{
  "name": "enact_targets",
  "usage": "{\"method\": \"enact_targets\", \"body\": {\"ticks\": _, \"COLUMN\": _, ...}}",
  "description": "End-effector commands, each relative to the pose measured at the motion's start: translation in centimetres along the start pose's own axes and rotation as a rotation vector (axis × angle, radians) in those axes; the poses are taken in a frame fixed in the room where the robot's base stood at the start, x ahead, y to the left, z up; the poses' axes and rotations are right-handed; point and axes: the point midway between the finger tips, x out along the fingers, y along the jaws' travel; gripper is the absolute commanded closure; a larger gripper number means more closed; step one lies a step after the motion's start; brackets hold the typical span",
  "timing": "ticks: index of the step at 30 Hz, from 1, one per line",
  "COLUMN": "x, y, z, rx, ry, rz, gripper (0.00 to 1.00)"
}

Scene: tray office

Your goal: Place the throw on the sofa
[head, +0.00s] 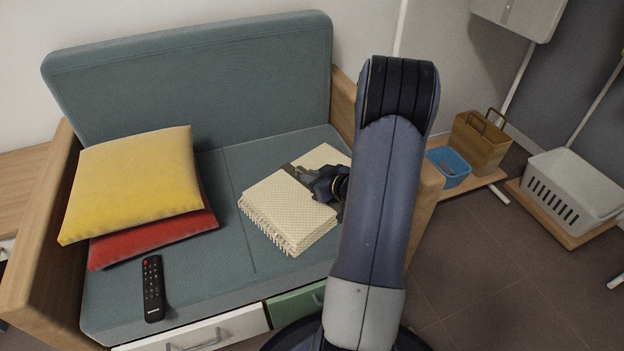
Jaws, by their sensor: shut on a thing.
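The throw (287,215) is a folded cream textured cloth with a fringe along its front left edge. It is over the right half of the grey-green sofa seat (222,270) and looks flat and level. I cannot tell whether its underside touches the seat. My gripper (300,178) reaches in from the right and is shut on the throw, with a dark jaw lying across its top. My arm hides the throw's right side and part of the sofa's right armrest.
Yellow (135,180) and red (160,238) cushions are stacked on the seat's left half. A black remote (153,288) lies at the front. Wooden armrests (40,240) bound the seat.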

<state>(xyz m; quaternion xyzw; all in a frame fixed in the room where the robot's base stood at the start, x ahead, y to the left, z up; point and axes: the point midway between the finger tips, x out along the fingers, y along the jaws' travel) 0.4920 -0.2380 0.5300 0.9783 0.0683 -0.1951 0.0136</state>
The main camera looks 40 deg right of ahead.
Motion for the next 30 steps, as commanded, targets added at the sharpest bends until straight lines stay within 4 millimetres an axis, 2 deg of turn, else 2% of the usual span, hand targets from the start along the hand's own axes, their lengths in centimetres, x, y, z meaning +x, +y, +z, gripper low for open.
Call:
{"method": "enact_targets", "body": {"ticks": 8, "x": 0.1, "y": 0.1, "z": 0.0, "rx": -0.001, "ry": 0.003, "rz": 0.001, "gripper": 1.00}}
{"method": "enact_targets", "body": {"ticks": 9, "x": 0.1, "y": 0.0, "z": 0.1, "rx": 0.000, "ry": 0.001, "rz": 0.000, "gripper": 0.84}}
{"method": "enact_targets", "body": {"ticks": 17, "x": 0.1, "y": 0.0, "z": 0.1, "rx": 0.000, "ry": 0.001, "rz": 0.000, "gripper": 0.64}}
{"method": "enact_targets", "body": {"ticks": 26, "x": -0.1, "y": 0.0, "z": -0.4, "rx": -0.001, "ry": 0.001, "rz": 0.000, "gripper": 0.64}}
{"method": "enact_targets", "body": {"ticks": 30, "x": -2.1, "y": 0.1, "z": -0.4, "rx": 0.003, "ry": 0.000, "rz": 0.004, "gripper": 0.64}}
